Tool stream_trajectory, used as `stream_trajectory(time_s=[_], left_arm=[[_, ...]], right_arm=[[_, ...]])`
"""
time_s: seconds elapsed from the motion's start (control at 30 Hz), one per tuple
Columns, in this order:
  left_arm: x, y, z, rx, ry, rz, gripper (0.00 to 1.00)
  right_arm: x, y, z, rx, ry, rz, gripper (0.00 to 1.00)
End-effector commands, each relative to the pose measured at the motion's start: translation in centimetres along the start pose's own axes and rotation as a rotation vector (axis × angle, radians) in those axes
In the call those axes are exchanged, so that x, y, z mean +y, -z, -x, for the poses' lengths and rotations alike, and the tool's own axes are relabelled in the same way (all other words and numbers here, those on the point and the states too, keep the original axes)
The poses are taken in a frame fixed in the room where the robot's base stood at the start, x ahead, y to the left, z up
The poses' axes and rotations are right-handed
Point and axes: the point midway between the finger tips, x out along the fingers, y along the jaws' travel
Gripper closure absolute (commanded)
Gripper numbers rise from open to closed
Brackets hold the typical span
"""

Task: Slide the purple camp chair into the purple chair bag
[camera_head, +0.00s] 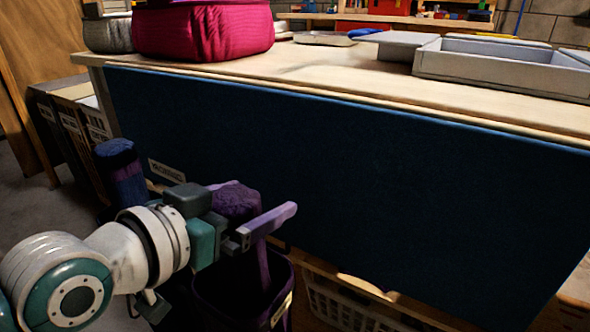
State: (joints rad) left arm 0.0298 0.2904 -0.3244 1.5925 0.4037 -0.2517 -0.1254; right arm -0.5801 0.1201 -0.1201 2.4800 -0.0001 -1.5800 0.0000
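The purple camp chair (237,199) is a rolled bundle standing roughly upright low in front of the blue panel. Its rounded top shows at my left gripper (247,208). One pale lavender finger lies across its near side; the other finger is mostly hidden behind it, so I cannot tell whether they press on it. A strip of purple continues down below the finger toward the purple chair bag (278,282). The bag is dark and open-topped with a pale tag. Shadow hides how deep the chair's lower end sits. My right gripper is out of view.
A workbench with a blue front panel (370,185) fills the middle. A crimson round bundle (203,32) and grey tray (505,65) stand on it. A blue roll (122,172) stands left of the chair. A white basket (345,308) sits under the bench, right of the bag.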

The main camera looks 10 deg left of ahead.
Motion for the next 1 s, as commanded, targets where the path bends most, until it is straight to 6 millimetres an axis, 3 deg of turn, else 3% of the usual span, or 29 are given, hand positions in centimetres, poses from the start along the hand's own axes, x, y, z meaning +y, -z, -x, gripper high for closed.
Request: stream_trajectory(time_s=[0.27,0.7,1.0], left_arm=[[0.1,-0.5,0.5,-0.015,-0.001,0.001,0.0],[0.1,0.0,8.3,-0.01,-0.001,-0.001,0.0],[0.0,-0.1,10.0,-0.003,0.0,0.0,0.0]], right_arm=[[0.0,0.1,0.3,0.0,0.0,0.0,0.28],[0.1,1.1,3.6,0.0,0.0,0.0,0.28],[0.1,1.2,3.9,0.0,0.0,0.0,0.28]])
